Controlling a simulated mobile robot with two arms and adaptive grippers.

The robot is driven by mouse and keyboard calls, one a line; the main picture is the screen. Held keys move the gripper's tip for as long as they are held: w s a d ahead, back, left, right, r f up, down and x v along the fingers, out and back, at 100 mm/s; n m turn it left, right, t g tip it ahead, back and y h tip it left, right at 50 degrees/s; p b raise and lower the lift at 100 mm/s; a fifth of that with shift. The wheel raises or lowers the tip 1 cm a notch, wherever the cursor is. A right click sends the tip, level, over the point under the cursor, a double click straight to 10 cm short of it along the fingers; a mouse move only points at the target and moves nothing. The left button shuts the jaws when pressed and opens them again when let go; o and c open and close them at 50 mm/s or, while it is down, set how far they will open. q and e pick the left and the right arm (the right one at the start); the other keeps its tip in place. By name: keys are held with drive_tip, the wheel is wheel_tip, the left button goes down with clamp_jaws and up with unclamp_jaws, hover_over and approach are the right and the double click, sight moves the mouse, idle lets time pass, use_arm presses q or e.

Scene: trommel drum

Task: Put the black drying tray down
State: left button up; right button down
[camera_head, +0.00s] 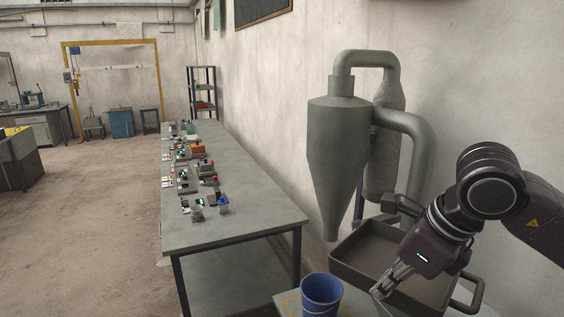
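The black drying tray (352,277) is a shallow, dark rectangular pan at the lower right. A loop handle (472,298) shows at its right end. It looks roughly level, below the grey cyclone. My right gripper (382,289) reaches down from the right, with its fingers at the tray's near wall. The fingers look close together, but I cannot tell whether they grip the rim. My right wrist hides part of the tray's inside and far side. What bears the tray's weight is not clear. My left gripper is not in view.
A blue bucket (321,293) stands just left of the tray on a pale surface with yellow marking (290,304). The grey cyclone (337,150) rises behind the tray, by the wall. A long grey table (245,208) with small items is further left; open floor lies beyond.

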drive_tip(key=s+f+n+g+h+b, duration=0.1)
drive_tip(key=s+f+n+g+b, duration=0.3)
drive_tip(key=f+n, duration=0.8)
drive_tip(key=s+d+f+n+g+b, duration=0.1)
drive_tip(key=s+f+n+g+b, duration=0.3)
drive_tip(key=s+f+n, duration=0.3)
drive_tip(key=shift+s+f+n+h+b, duration=0.25)
drive_tip(key=shift+f+n+h+b, duration=0.25)
drive_tip(key=shift+f+n, duration=2.5)
drive_tip(key=shift+r+n, duration=0.55)
drive_tip(key=shift+n, duration=0.05)
drive_tip(key=shift+d+r, duration=0.1)
drive_tip(key=shift+d, duration=0.05)
